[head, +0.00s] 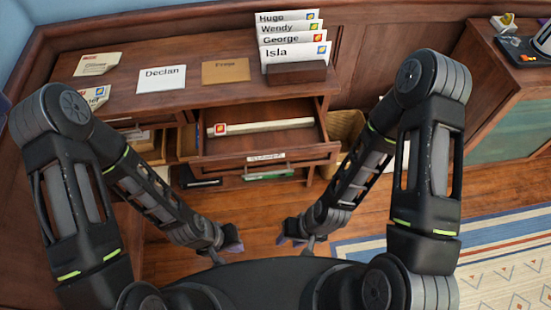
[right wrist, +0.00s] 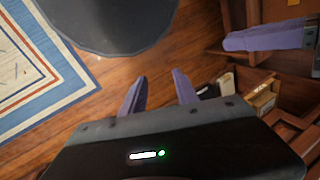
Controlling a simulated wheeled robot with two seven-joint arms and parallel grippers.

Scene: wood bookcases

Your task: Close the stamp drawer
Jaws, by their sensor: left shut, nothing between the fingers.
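The stamp drawer (head: 262,157) is a wooden drawer pulled out of the desk in the head view, with a white label on its front. A long pale strip with a red and yellow stamp mark (head: 260,126) lies inside it. My left gripper (head: 232,248) is shut and empty, low in front of the desk and apart from the drawer. Its purple fingers also show in the right wrist view (right wrist: 265,37). My right gripper (head: 283,240) is also in front of the drawer, apart from it. In the right wrist view its two purple fingers (right wrist: 160,88) stand apart with nothing between them.
On the desk top (head: 190,97) stand a holder with several name cards (head: 293,50), the Declan envelope (head: 161,79) and a brown envelope (head: 225,71). Open compartments with boxes (head: 140,140) lie left of the drawer. A wicker basket (head: 345,127) stands to its right. A rug (head: 490,255) covers the floor at right.

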